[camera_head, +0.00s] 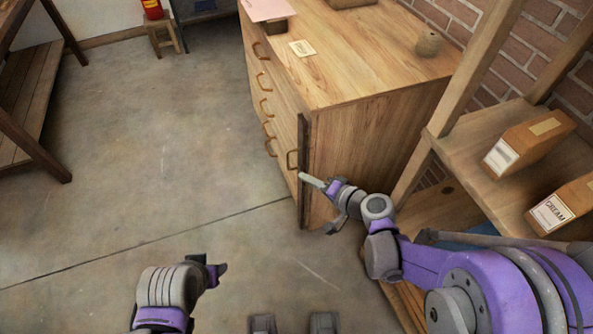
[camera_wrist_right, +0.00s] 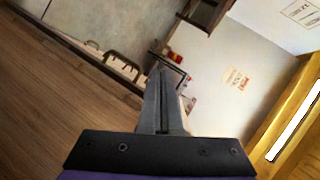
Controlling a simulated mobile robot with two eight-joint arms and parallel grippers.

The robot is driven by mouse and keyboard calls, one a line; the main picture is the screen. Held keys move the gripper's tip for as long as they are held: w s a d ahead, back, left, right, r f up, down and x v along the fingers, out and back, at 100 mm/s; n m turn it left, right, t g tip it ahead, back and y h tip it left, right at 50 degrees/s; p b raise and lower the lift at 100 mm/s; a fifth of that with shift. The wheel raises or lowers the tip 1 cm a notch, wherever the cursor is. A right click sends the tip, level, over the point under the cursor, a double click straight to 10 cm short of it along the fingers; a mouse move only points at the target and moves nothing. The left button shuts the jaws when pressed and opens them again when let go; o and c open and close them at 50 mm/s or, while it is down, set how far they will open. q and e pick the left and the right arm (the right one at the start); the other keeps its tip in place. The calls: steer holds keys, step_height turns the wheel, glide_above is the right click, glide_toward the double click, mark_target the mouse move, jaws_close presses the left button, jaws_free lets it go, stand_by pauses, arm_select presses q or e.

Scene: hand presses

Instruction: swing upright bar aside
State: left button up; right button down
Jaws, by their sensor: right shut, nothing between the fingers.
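The upright bar (camera_head: 303,160) is a dark, narrow vertical strip on the near front corner of the wooden drawer cabinet (camera_head: 365,150). My right gripper (camera_head: 309,180) is shut and empty, its tip close to the bar's lower half in the head view; I cannot tell whether they touch. In the right wrist view the shut fingers (camera_wrist_right: 163,100) point along the cabinet front, with a dark strip and drawer handles (camera_wrist_right: 120,62) to their left. My left gripper (camera_head: 216,273) is low over the floor, away from the cabinet; its jaw opening is unclear.
Several curved drawer handles (camera_head: 264,80) line the cabinet front. A wooden shelf (camera_head: 470,150) with labelled boxes (camera_head: 528,142) stands close on the right, beside my right arm. A wooden bench (camera_head: 30,110) is at the far left. The floor (camera_head: 170,150) between is clear.

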arm_select(q)
step_height(320, 180, down, 8)
steer(key=b, duration=0.5)
steer(key=shift+w, duration=0.25)
arm_select(e)
steer(key=w+d+f+m+t, duration=0.1)
steer(key=w+f+m+t, duration=0.1)
steer(key=f, duration=0.4)
steer(key=w+d+f+m+t, duration=0.2)
steer(key=w+f+m+t, duration=0.1)
steer(key=f, duration=0.4)
steer(key=shift+w+m, duration=0.5)
steer(key=shift+w, duration=0.4)
steer(key=shift+w, duration=0.1)
arm_select(q)
steer(key=shift+f+b, duration=0.4)
steer(key=shift+b, duration=0.05)
arm_select(e)
steer(key=x, duration=0.9)
steer(key=shift+w+a, duration=0.25)
steer(key=shift+w, duration=0.05)
